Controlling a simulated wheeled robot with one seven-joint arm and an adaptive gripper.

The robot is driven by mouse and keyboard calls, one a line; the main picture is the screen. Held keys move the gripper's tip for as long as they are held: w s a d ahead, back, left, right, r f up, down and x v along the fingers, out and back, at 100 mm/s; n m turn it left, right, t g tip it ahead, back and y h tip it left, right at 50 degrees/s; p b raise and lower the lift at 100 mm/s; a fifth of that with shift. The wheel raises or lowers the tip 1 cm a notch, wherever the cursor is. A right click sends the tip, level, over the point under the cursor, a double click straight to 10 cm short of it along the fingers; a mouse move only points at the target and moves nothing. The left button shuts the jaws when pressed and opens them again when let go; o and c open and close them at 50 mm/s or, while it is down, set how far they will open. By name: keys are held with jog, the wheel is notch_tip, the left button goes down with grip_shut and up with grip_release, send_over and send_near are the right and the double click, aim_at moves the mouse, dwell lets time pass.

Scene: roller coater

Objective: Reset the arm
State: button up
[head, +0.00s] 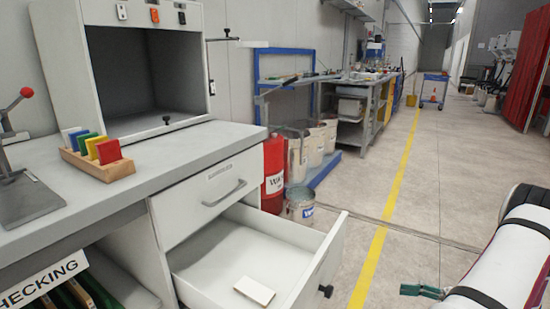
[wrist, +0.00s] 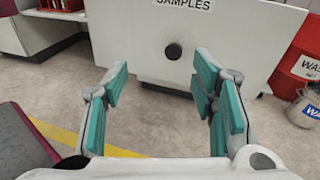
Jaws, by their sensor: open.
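My gripper (wrist: 162,100) is open and empty in the wrist view, its teal finger pads spread wide. It faces the front panel of a drawer (wrist: 222,25) with a round dark knob (wrist: 174,51) and a label reading SAMPLES. The knob appears between the fingers, and a gap of floor shows below the panel. In the head view my arm lies at the lower right, with part of my gripper (head: 421,291) at its left end, apart from the drawer. The drawer (head: 230,250) is pulled open there and holds a small pale plate (head: 254,291).
A bench (head: 150,190) carries a wooden rack (head: 98,170) of coloured panels, a lever device (head: 22,195) and an open-fronted cabinet (head: 200,60). A red drum (head: 273,165) and a metal can (head: 300,206) stand beyond the drawer. The floor right of the yellow line is largely clear.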

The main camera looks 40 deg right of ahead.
jog(key=w+a+r+n+g+y, duration=0.3)
jog(key=w+a+r+n+g, duration=0.45)
jog(key=w+r, duration=0.45)
jog(key=w+a+r+n+g+h, duration=0.25)
jog(key=a+r+n+g, duration=0.3)
jog(key=a+r, duration=0.55)
jog(key=s+a+r+n+g+h, duration=0.2)
jog(key=a+r+n, duration=0.1)
jog(key=a, duration=0.4)
jog(key=s+a+r+n+g+h, duration=0.15)
jog(key=a+n, duration=0.25)
jog(key=a, duration=0.4)
jog(key=s+a+n+t+h, duration=0.3)
jog(key=s+a+n+h, duration=0.35)
jog(key=s+n, duration=0.4)
notch_tip(320, 180, up, 28)
jog(key=s+m+t+p, duration=0.1)
jog(key=m+t+p, duration=0.1)
jog(key=p, duration=2.4)
jog(key=shift+d+t, duration=0.3)
jog(key=shift+t, duration=0.55)
